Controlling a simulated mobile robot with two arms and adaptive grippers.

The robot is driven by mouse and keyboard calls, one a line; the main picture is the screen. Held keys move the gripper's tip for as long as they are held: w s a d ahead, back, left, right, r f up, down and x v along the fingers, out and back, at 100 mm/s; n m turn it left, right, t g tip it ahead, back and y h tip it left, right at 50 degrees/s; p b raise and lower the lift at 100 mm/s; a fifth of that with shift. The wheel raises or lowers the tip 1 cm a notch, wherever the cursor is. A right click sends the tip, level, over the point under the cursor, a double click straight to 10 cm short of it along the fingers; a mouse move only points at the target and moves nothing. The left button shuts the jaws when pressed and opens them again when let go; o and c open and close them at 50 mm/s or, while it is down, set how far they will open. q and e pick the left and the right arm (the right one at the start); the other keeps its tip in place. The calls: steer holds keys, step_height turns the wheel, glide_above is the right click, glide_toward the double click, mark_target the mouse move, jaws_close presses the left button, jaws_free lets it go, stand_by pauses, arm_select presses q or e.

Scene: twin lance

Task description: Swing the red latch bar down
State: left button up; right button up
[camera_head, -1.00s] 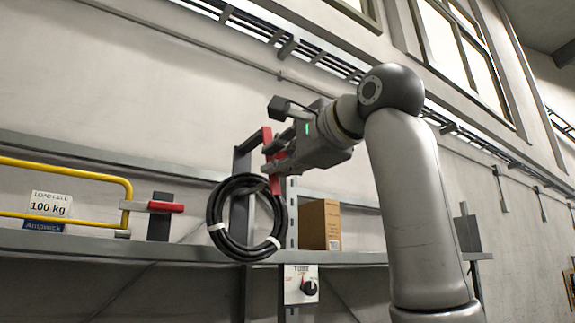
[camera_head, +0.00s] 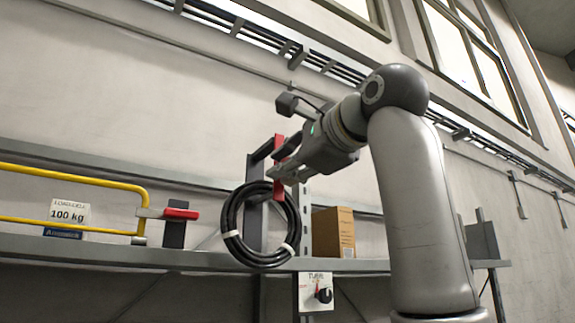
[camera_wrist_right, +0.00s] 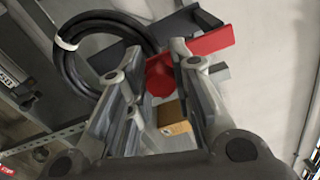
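The red latch bar (camera_head: 278,152) stands roughly upright on a dark bracket on the grey post, above the shelf. My left gripper is not in view.
A black cable coil (camera_head: 236,239) hangs on the post just below my fingers. A cardboard box (camera_head: 333,233) stands right of it on the shelf (camera_head: 110,251). A yellow frame (camera_head: 75,173) with a red handle (camera_head: 182,214) is at left. A knob panel (camera_head: 316,291) is below.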

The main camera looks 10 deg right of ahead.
steer(key=o, duration=0.4)
steer(key=shift+s+d, duration=0.1)
steer(key=shift+o, duration=0.2)
steer(key=v, duration=1.2)
